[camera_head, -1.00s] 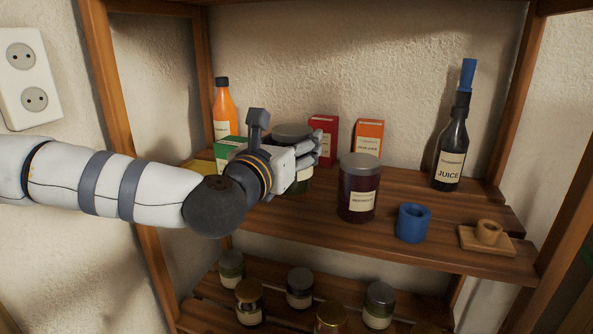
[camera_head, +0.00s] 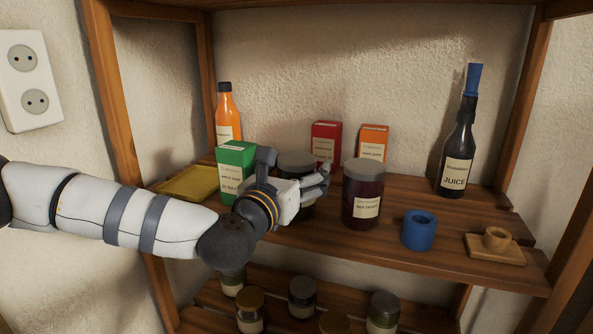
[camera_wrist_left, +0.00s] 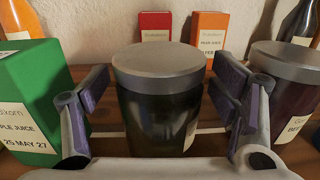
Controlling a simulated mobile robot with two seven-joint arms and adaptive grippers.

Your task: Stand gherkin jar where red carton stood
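The gherkin jar (camera_wrist_left: 160,110), dark green with a grey lid, stands upright between my left gripper's two sides (camera_wrist_left: 160,88) in the left wrist view. My right gripper is not in view.
A green carton (camera_head: 234,170) stands close left of the jar, a dark red jar (camera_head: 363,193) close right. An orange carton (camera_head: 373,143), an orange bottle (camera_head: 227,115), a juice bottle (camera_head: 457,155), a blue cup (camera_head: 418,231) and a yellow tray (camera_head: 187,184) share the wooden shelf.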

